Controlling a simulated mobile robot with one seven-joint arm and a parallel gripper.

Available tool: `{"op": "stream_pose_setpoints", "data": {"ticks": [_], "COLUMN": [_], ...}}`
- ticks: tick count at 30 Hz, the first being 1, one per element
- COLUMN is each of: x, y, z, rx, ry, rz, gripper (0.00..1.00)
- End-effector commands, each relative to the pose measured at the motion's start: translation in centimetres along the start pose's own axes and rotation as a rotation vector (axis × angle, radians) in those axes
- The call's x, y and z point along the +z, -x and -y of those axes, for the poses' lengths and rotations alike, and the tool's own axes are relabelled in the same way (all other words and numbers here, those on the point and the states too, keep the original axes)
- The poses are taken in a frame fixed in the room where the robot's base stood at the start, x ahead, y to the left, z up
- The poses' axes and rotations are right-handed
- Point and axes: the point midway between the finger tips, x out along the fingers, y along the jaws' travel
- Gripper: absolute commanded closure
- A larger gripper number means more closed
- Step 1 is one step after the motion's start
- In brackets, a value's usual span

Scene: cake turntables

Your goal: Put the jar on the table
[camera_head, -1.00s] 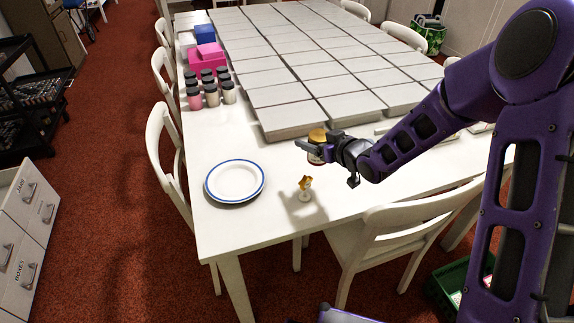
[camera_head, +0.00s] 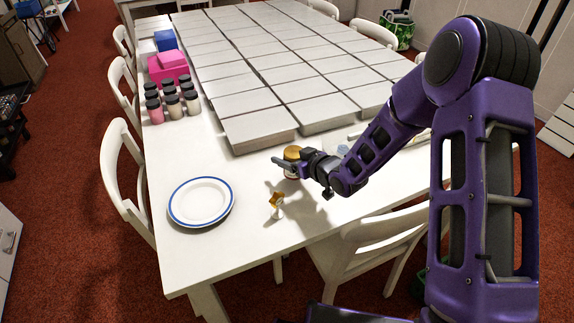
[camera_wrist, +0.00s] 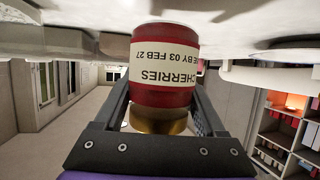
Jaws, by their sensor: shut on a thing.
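The jar is red with a gold lid and a white label reading "CHERRIES"; it shows in the wrist view (camera_wrist: 163,75), upside down in that picture, and in the head view (camera_head: 291,172), partly behind my gripper. My gripper (camera_head: 284,164) is shut on the jar, with one finger on each side of it. The jar is upright at the near part of the white table (camera_head: 190,270). Its base is at or just above the tabletop; I cannot tell whether it touches.
A blue-rimmed white plate (camera_head: 201,202) lies left of the jar. A small gold-topped object (camera_head: 276,204) stands just in front. Grey slabs (camera_head: 258,130) cover the table behind. Several small jars (camera_head: 173,108) stand at the left. White chairs (camera_head: 365,255) surround the table.

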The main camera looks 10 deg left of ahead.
Motion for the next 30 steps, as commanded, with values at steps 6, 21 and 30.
{"op": "stream_pose_setpoints", "data": {"ticks": [6,21,30], "x": [2.5,2.7,2.4], "y": [-1.1,-1.1,-1.0], "z": [0.1,0.0,0.0], "rx": [-0.001,-0.001,-0.001], "ry": [0.000,0.000,0.000], "rz": [0.000,0.001,0.000], "gripper": [0.96,0.00,0.00]}}
